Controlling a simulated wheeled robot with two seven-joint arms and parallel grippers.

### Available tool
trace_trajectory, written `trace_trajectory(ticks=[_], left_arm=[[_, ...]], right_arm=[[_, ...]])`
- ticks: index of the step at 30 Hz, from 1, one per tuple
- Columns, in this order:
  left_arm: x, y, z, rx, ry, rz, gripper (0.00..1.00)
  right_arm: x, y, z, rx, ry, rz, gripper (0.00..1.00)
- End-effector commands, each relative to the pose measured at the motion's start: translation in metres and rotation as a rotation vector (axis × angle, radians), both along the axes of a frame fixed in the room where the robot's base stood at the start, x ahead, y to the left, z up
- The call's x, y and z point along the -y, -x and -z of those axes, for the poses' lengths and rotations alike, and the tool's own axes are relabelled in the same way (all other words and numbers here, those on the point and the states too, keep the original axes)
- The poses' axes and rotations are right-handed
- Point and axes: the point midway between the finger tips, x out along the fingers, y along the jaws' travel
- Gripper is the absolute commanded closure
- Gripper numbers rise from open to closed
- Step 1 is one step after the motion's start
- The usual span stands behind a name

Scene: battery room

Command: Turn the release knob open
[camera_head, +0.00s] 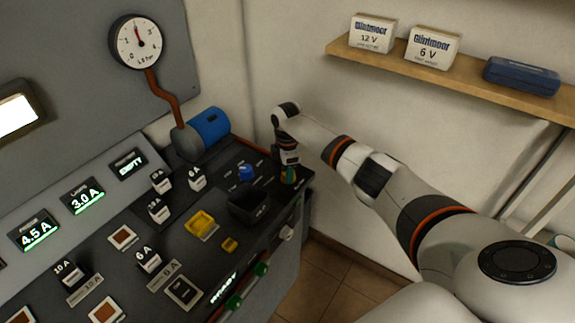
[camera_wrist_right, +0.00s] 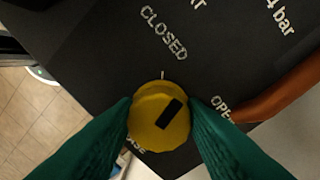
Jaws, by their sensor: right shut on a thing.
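The yellow release knob (camera_wrist_right: 150,120) shows in the right wrist view, between the two green fingers of my right gripper (camera_wrist_right: 160,112), which is shut on it. A black mark on the knob slants up and to the right. The word CLOSED (camera_wrist_right: 164,33) is printed above it and OPEN (camera_wrist_right: 222,108) to its right. Part of another label below is covered by the knob and a finger. In the head view my right gripper (camera_head: 289,175) points down at the far right corner of the panel and hides the knob. My left gripper is not in view.
A round gauge (camera_head: 138,41) is joined by a brown pipe (camera_head: 162,92) to a blue cylinder (camera_head: 210,125). A blue knob (camera_head: 245,172) and an open black box (camera_head: 249,207) are near my right gripper. A shelf (camera_head: 455,72) runs along the wall.

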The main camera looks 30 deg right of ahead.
Motion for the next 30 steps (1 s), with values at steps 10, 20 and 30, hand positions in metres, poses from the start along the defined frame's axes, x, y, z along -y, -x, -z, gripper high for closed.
trace_trajectory(ticks=[10, 20, 30], left_arm=[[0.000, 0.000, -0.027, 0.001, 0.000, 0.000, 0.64], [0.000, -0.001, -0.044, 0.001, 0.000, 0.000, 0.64], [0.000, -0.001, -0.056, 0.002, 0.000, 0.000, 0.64]], right_arm=[[0.000, 0.000, -0.003, -0.002, -0.002, 0.331, 0.86], [0.001, -0.001, -0.003, -0.002, -0.001, 0.642, 0.86], [0.001, -0.001, -0.002, -0.001, 0.000, 0.903, 0.86]])
